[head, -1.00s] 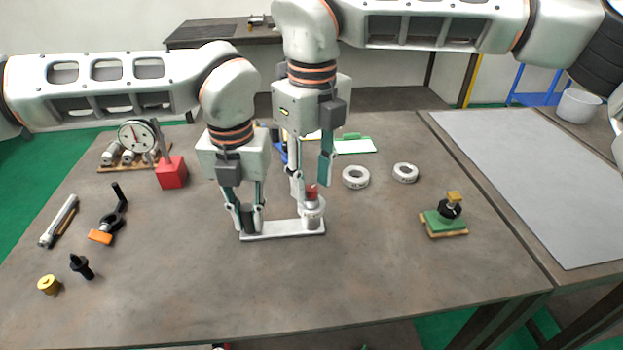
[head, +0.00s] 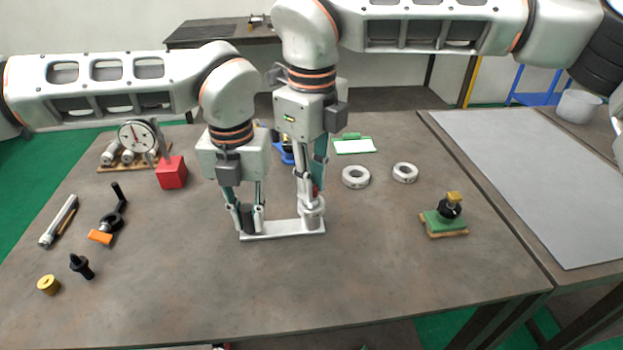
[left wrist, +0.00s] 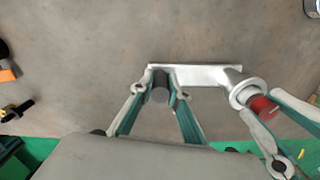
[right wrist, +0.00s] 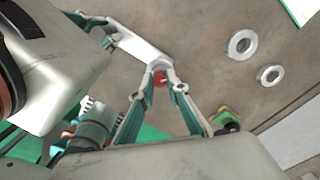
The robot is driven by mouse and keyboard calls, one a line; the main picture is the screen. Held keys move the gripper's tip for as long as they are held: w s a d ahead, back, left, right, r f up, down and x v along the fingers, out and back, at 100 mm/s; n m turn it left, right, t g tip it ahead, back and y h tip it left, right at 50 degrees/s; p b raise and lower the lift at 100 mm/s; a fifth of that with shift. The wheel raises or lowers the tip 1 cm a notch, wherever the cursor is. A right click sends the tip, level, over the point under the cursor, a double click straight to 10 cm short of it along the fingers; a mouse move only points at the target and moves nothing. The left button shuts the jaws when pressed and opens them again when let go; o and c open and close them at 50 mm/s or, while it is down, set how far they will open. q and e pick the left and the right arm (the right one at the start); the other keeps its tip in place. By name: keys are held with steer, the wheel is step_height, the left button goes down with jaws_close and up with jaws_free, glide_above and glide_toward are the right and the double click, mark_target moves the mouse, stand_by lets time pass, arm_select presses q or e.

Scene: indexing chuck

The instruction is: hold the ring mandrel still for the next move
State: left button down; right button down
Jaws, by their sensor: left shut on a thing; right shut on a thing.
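A silver bar-shaped plate (head: 282,229) lies on the table, with a dark upright post (left wrist: 160,88) at its left end and a silver cylinder (head: 313,220) at its right end. A red part (right wrist: 160,77) tops the silver cylinder. I cannot tell which of these is called the ring mandrel. My left gripper (head: 249,214) points down and is shut on the dark post. My right gripper (right wrist: 163,86) is shut on the red part, its fingers on either side, hiding most of it in the head view.
Two pale rings (head: 356,177) (head: 405,172) lie right of the plate. A green block with a black and yellow knob (head: 446,219) stands farther right. A dial gauge on a red block (head: 171,173) and several loose parts are at left. The front table is clear.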

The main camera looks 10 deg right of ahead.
steer(key=shift+n, duration=0.5)
steer(key=c, duration=2)
jaws_free()
steer(key=shift+o, duration=0.2)
step_height(320, 180, up, 12)
arm_select(q)
steer(key=c, duration=1.8)
jaws_free()
steer(key=shift+c, duration=0.2)
